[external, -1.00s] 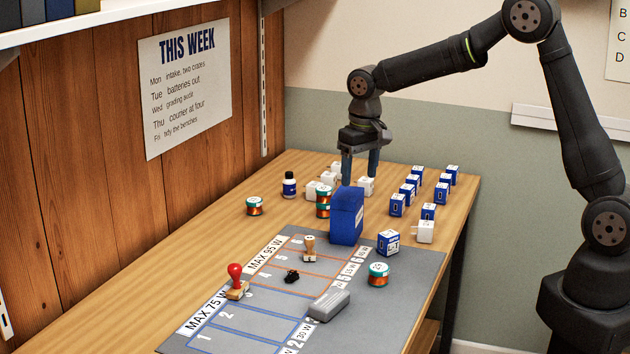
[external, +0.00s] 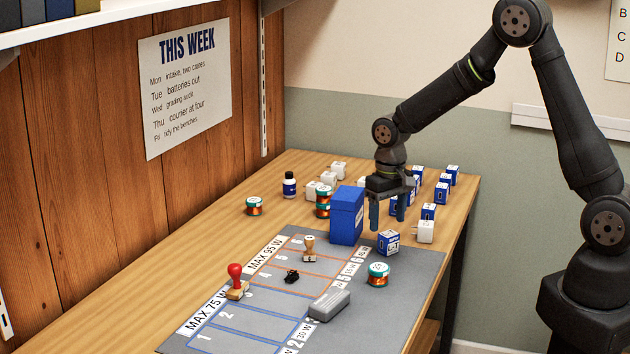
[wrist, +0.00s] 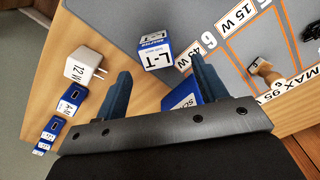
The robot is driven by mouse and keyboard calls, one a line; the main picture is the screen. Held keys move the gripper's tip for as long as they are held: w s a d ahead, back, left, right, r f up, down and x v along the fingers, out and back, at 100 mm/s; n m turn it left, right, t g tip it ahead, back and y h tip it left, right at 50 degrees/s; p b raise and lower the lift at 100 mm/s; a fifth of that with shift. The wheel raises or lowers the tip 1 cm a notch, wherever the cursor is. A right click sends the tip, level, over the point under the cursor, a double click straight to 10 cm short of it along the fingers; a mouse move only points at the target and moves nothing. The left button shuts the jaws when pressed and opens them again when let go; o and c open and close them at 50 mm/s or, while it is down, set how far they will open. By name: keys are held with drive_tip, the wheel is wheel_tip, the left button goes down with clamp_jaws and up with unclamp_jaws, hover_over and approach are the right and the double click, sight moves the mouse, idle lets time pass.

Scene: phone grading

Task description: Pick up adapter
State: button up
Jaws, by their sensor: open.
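My gripper (external: 388,220) is open and empty, pointing down right of the tall blue box (external: 347,217) and behind the small blue-and-white box (external: 388,242). A white adapter (external: 425,232) stands near the table's right edge, to the right of my gripper. In the wrist view the adapter is marked 12 W (wrist: 83,66), with metal prongs, left of my open gripper (wrist: 160,70). Blue adapters (external: 428,212) stand in a row behind it. Other blue ones are partly hidden behind my gripper. White adapters (external: 326,180) stand at the back left.
A grey mat (external: 263,320) with numbered, outlined spaces covers the front table. On it are a red-knobbed stamp (external: 236,283), a wooden stamp (external: 309,250), a grey block (external: 329,305) and a wire spool (external: 378,274). A dark bottle (external: 289,184) stands at the back left.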

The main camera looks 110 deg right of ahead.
sight(389, 234)
drive_tip(key=shift+s+a+f, duration=0.1)
drive_tip(key=shift+s+f, duration=0.05)
drive_tip(key=shift+f, duration=1.25)
drive_tip(key=shift+s+a+f, duration=0.1)
drive_tip(key=shift+f, duration=1.25)
drive_tip(key=shift+c, duration=0.4)
drive_tip(key=c, duration=1)
